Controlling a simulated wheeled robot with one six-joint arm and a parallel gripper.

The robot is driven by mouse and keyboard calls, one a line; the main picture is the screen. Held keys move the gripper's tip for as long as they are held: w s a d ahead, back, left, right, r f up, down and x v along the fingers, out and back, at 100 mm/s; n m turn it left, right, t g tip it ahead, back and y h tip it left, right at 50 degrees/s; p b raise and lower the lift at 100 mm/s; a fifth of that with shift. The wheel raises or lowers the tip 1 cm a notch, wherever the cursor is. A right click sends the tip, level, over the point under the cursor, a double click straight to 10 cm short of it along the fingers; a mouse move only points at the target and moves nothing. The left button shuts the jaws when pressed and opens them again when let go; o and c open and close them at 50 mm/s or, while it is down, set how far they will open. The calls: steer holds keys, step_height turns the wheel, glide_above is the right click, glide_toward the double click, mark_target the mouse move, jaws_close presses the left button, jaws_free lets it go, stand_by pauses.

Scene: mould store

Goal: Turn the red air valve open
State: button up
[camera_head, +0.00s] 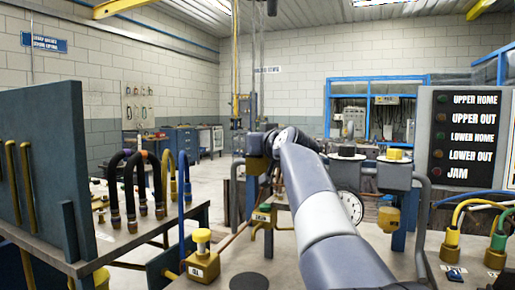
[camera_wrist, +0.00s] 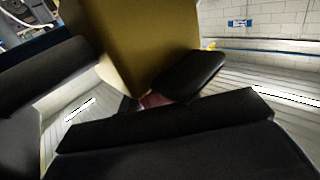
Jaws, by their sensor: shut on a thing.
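In the wrist view a small dark red patch, which I take to be part of the red air valve's handle (camera_wrist: 153,99), shows between the black fingers of my gripper (camera_wrist: 166,98). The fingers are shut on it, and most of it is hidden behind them. A brass-yellow block (camera_wrist: 135,40) stands right against the fingers, probably the valve's body. In the head view my arm reaches forward to the middle of the scene and hides the gripper's tips and the red valve. How far the handle is turned cannot be told.
A yellow-capped brass valve (camera_head: 202,262) stands at front left of my arm. Black hoses (camera_head: 130,190) rise from the left bench beside an upright dark panel (camera_head: 45,160). A round gauge (camera_head: 350,206) and a signal panel (camera_head: 470,140) stand to the right.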

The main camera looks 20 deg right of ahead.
steer(key=shift+f+n+y+b, duration=0.1)
steer(key=shift+n+y+b, duration=0.2)
steer(key=shift+y+b, duration=0.15)
stand_by(0.4)
steer(key=o, duration=1)
steer(key=shift+s, duration=0.1)
steer(key=s, duration=1.1)
steer(key=shift+b, duration=0.4)
steer(key=shift+w, duration=0.2)
steer(key=w+p, duration=0.1)
steer(key=w, duration=0.9)
steer(key=shift+w, duration=0.3)
